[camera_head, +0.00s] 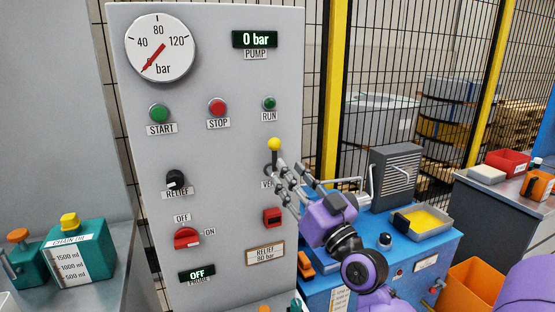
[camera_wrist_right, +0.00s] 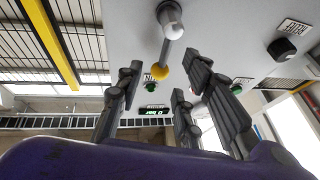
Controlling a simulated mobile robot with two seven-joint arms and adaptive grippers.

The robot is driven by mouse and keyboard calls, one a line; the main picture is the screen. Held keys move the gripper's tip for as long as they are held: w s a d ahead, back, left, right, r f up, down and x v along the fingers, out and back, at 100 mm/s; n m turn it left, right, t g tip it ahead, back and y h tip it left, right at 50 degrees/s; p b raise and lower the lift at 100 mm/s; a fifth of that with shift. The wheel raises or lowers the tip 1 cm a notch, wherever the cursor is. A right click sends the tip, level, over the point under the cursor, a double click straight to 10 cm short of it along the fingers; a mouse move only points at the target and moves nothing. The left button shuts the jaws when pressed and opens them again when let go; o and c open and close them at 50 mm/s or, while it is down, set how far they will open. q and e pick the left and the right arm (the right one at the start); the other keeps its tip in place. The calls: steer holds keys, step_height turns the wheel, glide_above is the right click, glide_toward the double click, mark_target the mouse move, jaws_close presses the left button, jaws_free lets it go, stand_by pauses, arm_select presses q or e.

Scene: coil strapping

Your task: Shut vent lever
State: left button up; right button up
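The vent lever (camera_head: 274,145) is on the grey control panel, with its yellow knob pointing up above the partly covered label starting "VE". Its pivot is hidden behind my fingers in the head view. In the right wrist view the lever (camera_wrist_right: 173,42) shows as a metal rod with a round base and the yellow knob at its end. My right gripper (camera_head: 283,180) is just in front of the panel, below and right of the knob. Its fingers (camera_wrist_right: 172,95) are spread, with the knob seen in the gap between them. I see no grip on the lever. My left gripper is out of view.
The panel also carries a relief knob (camera_head: 175,180), a red OFF/ON switch (camera_head: 187,238), START, STOP and RUN buttons, a gauge (camera_head: 160,48) near zero and a pump display (camera_head: 255,39) reading 0 bar. A blue machine (camera_head: 400,240) stands right of the panel, near my right arm.

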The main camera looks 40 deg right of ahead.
mark_target(276, 157)
steer(key=p+x, duration=0.1)
steer(key=x, duration=0.4)
steer(key=shift+w+a+f, duration=0.1)
steer(key=shift+c, duration=0.2)
steer(key=shift+a, duration=0.1)
jaws_close()
